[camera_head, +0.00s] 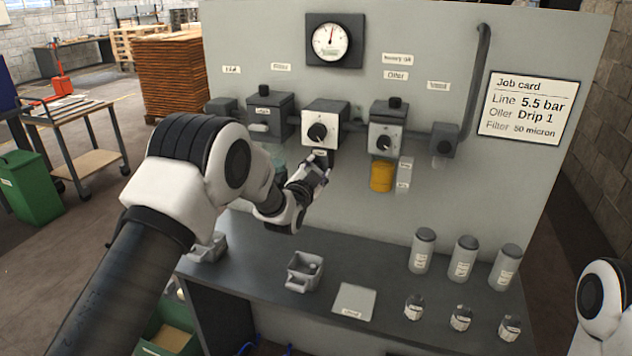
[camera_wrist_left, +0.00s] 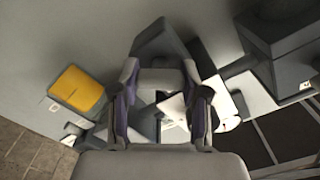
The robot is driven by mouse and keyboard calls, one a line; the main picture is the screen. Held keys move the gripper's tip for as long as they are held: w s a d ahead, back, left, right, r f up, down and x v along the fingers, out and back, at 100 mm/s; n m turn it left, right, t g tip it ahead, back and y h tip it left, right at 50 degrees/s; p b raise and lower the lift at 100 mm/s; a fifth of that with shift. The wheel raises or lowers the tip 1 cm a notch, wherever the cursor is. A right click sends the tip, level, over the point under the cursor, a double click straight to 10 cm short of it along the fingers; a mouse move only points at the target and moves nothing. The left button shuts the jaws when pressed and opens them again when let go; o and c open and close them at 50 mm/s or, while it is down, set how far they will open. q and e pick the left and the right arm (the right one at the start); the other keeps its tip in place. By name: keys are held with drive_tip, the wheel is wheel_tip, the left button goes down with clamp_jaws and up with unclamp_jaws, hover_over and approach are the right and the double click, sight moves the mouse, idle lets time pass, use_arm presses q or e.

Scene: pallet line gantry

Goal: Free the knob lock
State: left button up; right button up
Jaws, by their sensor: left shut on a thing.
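The regulator (camera_head: 336,117), a grey box with a white front and a round black knob (camera_head: 317,133), hangs on the panel in the middle of a row of units. My left gripper (camera_head: 319,165) reaches up from the lower left to just below this knob. Its fingers are shut on a small part under the regulator, which I take as the knob lock; the fingers mostly hide it. In the left wrist view, the two fingers (camera_wrist_left: 160,108) stand in front of the regulator's pale and dark surfaces. My right gripper is out of view.
An oiler (camera_head: 387,138) with a yellow bowl (camera_head: 381,177) hangs to the right. A gauge (camera_head: 334,41) and a job card (camera_head: 527,107) are on the panel. The bench (camera_head: 385,262) below bears a grey tray (camera_head: 303,272), a pale plate (camera_head: 354,301) and several canisters.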

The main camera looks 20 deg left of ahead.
use_arm(q)
drive_tip(key=m+b, duration=0.5)
drive_tip(key=shift+d+f+m, duration=0.1)
drive_tip(key=shift+f+m, duration=0.1)
drive_tip(key=shift+m, duration=0.1)
drive_tip(key=m+b, duration=0.3)
drive_tip(key=m, duration=0.1)
drive_tip(key=shift+m, duration=0.3)
drive_tip(key=o, duration=1.2)
drive_tip(key=shift+d, duration=0.15)
drive_tip(key=shift+c, duration=0.2)
drive_tip(key=shift+s, duration=0.1)
drive_tip(key=shift+s, duration=0.25)
drive_tip(key=s, duration=1.1)
drive_tip(key=shift+s+a, duration=0.15)
drive_tip(key=shift+a, duration=0.05)
